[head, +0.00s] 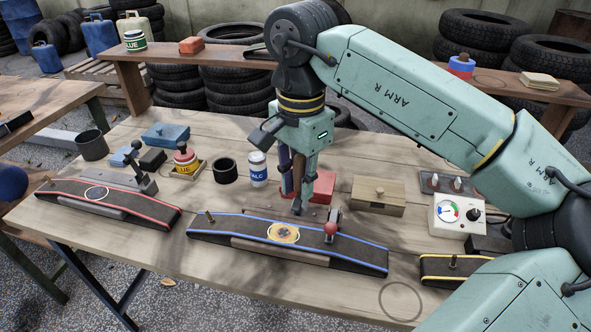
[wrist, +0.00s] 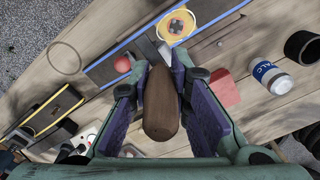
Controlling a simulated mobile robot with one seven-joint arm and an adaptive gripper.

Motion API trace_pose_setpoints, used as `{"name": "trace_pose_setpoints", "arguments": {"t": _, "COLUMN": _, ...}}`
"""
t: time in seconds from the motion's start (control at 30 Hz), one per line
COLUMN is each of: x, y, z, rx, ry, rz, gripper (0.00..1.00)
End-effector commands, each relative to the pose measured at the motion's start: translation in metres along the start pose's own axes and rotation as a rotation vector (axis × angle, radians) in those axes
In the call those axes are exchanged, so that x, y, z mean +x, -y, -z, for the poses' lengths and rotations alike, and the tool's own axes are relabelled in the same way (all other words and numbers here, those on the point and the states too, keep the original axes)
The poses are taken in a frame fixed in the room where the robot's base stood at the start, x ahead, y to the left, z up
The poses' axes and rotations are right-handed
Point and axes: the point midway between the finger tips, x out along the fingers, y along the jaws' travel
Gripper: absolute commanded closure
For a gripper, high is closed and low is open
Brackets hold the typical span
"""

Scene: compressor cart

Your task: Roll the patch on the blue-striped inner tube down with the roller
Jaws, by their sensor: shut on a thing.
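The blue-striped inner tube (head: 215,233) lies on the workbench in front of my gripper. My gripper (head: 300,190) points down just behind the tube. It is shut on the brown wooden handle of the roller (wrist: 162,105). The roller's metal end (wrist: 165,50) points toward the tube, to one side of the patch. I cannot tell whether it touches anything.
A red-striped tube (head: 70,187) lies left, a yellow-striped one (head: 440,268) right. A talc bottle (head: 258,168), black ring (head: 224,170) and wooden box (head: 378,196) stand behind.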

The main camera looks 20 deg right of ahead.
Motion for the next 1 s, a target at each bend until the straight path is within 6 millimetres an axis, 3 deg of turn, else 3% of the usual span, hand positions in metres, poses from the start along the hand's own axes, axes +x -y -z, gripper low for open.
{"name": "trace_pose_setpoints", "arguments": {"t": 0.7, "x": 0.059, "y": 0.0, "z": 0.0, "rx": 0.003, "ry": 0.001, "rz": 0.001, "gripper": 1.0}}
{"name": "trace_pose_setpoints", "arguments": {"t": 1.0, "x": 0.063, "y": 0.0, "z": 0.0, "rx": 0.003, "ry": 0.0, "rz": 0.001, "gripper": 1.0}}
